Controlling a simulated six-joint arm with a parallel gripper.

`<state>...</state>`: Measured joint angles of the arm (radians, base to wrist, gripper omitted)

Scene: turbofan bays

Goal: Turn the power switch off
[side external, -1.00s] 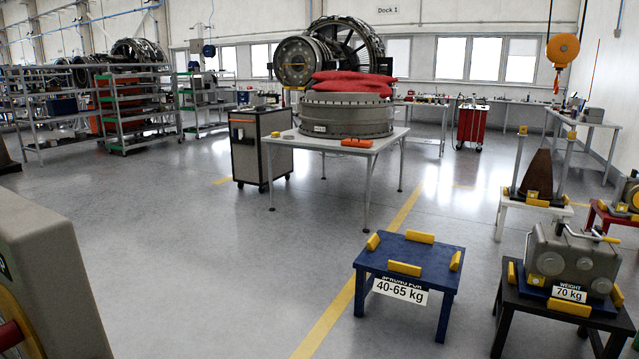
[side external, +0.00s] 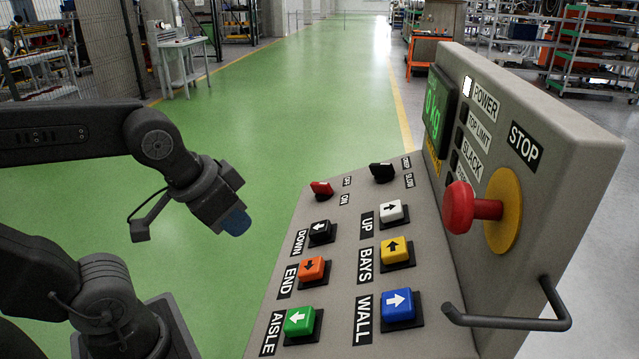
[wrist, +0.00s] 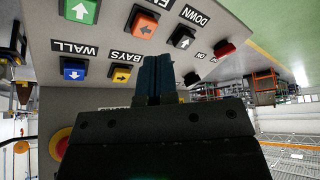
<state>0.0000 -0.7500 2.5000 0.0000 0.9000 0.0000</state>
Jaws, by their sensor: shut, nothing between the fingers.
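The power switch, a small red rotary knob (side external: 321,188), sits at the far left of the sloped grey control panel (side external: 345,290), beside small labels that include ON. Which way it points is hard to tell. The POWER lamp (side external: 468,86) on the upright face is lit white. My gripper (side external: 236,222), with blue fingertips, is shut and empty, left of the panel and apart from the knob. In the wrist view the shut blue fingers (wrist: 155,75) show against the panel, and the red knob (wrist: 223,49) lies up and right of them.
A black knob (side external: 382,172) sits right of the red one. Coloured push buttons, including the black DOWN button (side external: 320,232) and white UP button (side external: 393,211), fill the panel. A red STOP mushroom (side external: 460,207) and a metal handle (side external: 520,322) stick out. Green floor behind is clear.

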